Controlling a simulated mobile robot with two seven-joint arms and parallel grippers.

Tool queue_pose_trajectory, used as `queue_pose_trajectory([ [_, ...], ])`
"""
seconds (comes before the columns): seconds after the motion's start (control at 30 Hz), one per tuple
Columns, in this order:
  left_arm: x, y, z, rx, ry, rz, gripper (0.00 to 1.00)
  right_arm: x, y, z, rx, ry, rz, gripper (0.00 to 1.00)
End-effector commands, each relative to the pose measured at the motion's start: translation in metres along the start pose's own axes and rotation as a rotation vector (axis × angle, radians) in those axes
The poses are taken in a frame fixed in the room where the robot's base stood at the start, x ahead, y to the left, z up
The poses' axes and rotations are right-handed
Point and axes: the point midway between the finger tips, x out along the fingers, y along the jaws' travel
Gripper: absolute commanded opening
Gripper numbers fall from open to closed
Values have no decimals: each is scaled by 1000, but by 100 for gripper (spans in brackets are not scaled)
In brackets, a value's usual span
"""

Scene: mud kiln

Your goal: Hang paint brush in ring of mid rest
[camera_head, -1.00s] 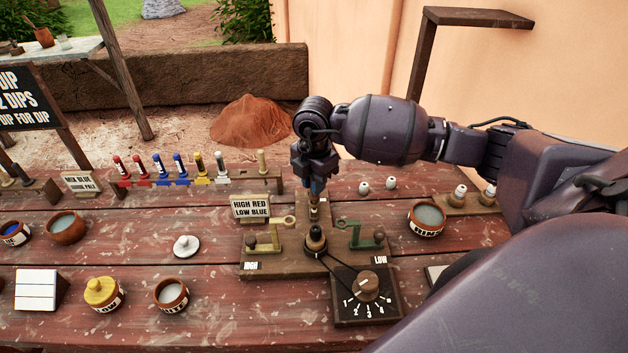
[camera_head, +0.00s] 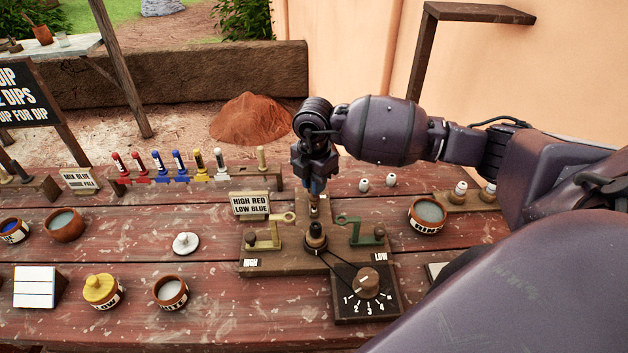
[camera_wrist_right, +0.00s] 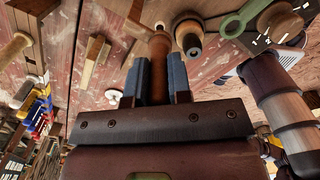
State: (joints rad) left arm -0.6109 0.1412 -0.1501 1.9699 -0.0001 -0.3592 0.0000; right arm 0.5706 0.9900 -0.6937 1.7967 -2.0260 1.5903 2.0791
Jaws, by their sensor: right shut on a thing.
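My right gripper (camera_head: 314,186) points down over the middle of the wooden stand (camera_head: 285,265) marked HIGH and LOW. It is shut on a slim brown wooden handle, taken as the paint brush (camera_head: 314,207), which also shows between the blue-grey fingers in the right wrist view (camera_wrist_right: 158,48). The brush is close to upright, just behind a dark round knob (camera_head: 315,238). A yellow ring arm (camera_head: 268,236) stands left of it and a green ring arm (camera_head: 360,234) right. The mid rest's ring is not clear, nor whether the brush is in it. My left gripper is out of view.
A HIGH RED LOW BLUE sign (camera_head: 250,205) stands close to the gripper's left. A numbered dial (camera_head: 366,283) lies in front. A rack (camera_head: 200,180) of coloured brushes is behind left. Bowls, including one at right (camera_head: 427,215), stand around. Bare tabletop (camera_head: 230,310) lies front left.

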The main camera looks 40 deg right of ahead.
Motion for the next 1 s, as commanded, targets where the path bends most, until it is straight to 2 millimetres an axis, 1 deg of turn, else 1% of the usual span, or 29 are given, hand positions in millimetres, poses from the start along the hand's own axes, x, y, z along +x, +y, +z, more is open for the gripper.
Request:
queue_pose_trajectory([
  [0.13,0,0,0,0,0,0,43,0,0,0,0,0,0,0],
  [0.17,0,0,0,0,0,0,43,0,0,0,0,0,0,22],
  [0.33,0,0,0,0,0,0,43,0,0,0,0,0,0,48],
  [0.53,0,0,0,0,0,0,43,0,0,0,0,0,0,49],
  [0.7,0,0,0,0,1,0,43,0,0,0,0,0,0,74],
  [1.0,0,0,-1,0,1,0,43,-1,0,0,0,0,0,74],
])
